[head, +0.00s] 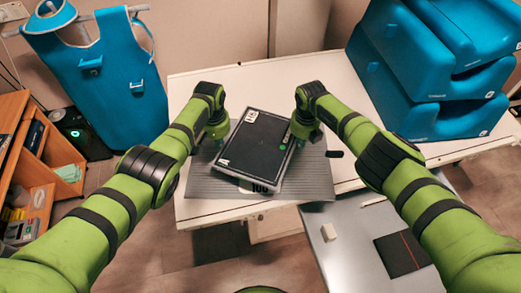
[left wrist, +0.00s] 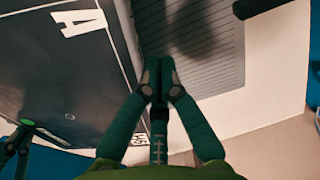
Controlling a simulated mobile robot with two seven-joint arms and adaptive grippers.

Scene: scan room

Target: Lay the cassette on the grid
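The cassette (head: 250,150) is a flat black panel with white corner marks and a green dot, turned askew over the grid. The grid (head: 312,180) is a grey ribbed plate on the white table. I cannot tell whether the cassette touches it. My left gripper (head: 217,142) is at the cassette's left edge; in the left wrist view its fingers (left wrist: 157,75) are together beside the cassette's side (left wrist: 60,60), with the grid (left wrist: 195,35) beyond. My right gripper (head: 300,135) is at the cassette's right edge, its fingertips hard to make out.
The white table (head: 190,90) has free room behind the grid. Blue foam blocks (head: 420,70) stand stacked at the right. A blue apron (head: 110,85) hangs at the left.

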